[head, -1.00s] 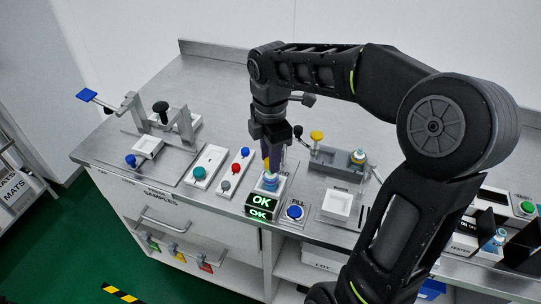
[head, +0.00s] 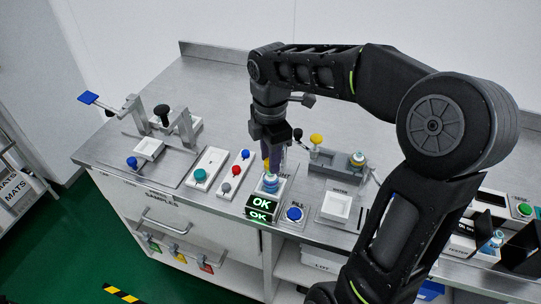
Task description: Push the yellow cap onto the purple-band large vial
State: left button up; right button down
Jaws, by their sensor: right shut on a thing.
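My right gripper (head: 268,160) points down at the station with the lit OK display. My left gripper is not in view.
The OK display (head: 261,204) and a blue FILL button (head: 294,214) are in front. A white tray (head: 336,207) lies nearby. Button panels (head: 207,167) are left.

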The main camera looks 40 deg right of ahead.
jog(key=shift+f+b, duration=0.55)
jog(key=shift+f, duration=0.35)
dwell(1.4)
jog(key=c, duration=1)
grip_release()
jog(key=shift+r, duration=3.95)
